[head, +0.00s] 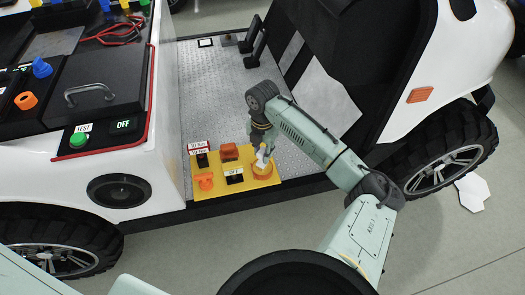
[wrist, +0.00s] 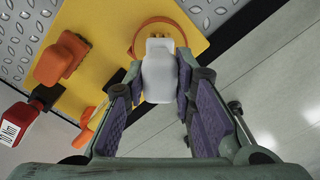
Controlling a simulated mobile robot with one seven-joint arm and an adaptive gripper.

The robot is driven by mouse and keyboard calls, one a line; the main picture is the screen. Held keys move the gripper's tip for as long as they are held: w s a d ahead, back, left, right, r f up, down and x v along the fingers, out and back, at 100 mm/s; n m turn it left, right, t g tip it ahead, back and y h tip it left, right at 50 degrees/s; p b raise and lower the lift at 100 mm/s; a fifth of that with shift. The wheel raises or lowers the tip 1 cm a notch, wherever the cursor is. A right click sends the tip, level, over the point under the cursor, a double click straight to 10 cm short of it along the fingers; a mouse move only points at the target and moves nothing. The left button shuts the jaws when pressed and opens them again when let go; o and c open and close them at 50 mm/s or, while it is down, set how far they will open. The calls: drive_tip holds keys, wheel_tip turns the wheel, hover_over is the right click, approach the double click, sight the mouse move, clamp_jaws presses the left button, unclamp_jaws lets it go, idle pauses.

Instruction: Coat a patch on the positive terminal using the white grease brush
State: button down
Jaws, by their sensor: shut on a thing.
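My gripper (head: 262,147) is over the right part of a yellow board (head: 222,187) on the vehicle's metal floor. It is shut on a white piece, apparently the white grease brush (head: 261,159). In the wrist view the gripper (wrist: 163,82) has its purple pads on either side of the white brush (wrist: 158,68). The brush's far end is over an orange round holder (wrist: 136,40), which also shows in the head view (head: 264,174). I cannot tell whether brush and holder touch. I cannot make out which part is the positive terminal.
Black pedals (head: 254,42) stand at the back. The white body panel (head: 164,110) borders the footwell.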

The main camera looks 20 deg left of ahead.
idle(0.5)
drive_tip(key=shift+r+p, duration=2.7)
drive_tip(key=shift+r, duration=0.8)
